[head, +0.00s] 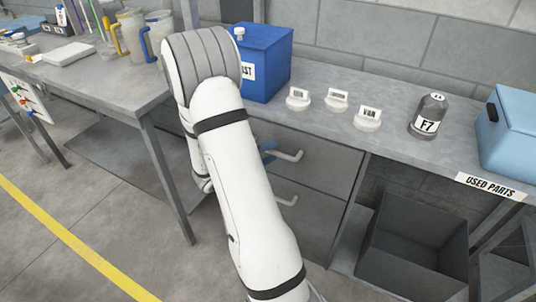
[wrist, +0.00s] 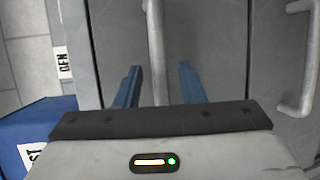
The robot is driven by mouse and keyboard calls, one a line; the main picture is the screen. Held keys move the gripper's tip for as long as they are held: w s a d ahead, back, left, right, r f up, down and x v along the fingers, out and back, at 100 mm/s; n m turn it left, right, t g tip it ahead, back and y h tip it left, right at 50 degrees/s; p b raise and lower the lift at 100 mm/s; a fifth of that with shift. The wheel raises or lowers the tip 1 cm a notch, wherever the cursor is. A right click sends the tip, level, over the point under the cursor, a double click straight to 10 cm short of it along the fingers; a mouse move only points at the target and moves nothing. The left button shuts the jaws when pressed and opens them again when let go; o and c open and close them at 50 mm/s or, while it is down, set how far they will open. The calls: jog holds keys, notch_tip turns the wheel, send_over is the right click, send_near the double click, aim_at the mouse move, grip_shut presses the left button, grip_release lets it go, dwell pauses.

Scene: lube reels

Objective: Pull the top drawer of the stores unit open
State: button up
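The stores unit is a grey drawer unit under the bench; its top drawer (head: 325,160) looks flush with the front. The top drawer's pale bar handle (head: 291,156) shows right of my arm. In the wrist view the same handle (wrist: 154,45) runs between the two blue fingers of my gripper (wrist: 160,68), with a visible gap on each side. My gripper is open around the handle. In the head view only a little of my gripper (head: 268,152) shows; my white arm hides the rest and the drawer's left part. A lower drawer handle (head: 287,200) also shows in the wrist view (wrist: 298,65).
A dark open bin (head: 450,250) sits below at right. Another table (head: 100,75) stands at left.

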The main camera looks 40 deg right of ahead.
jog(key=shift+d+f, duration=0.1)
jog(key=shift+d, duration=0.45)
jog(key=shift+c, duration=0.2)
grip_shut()
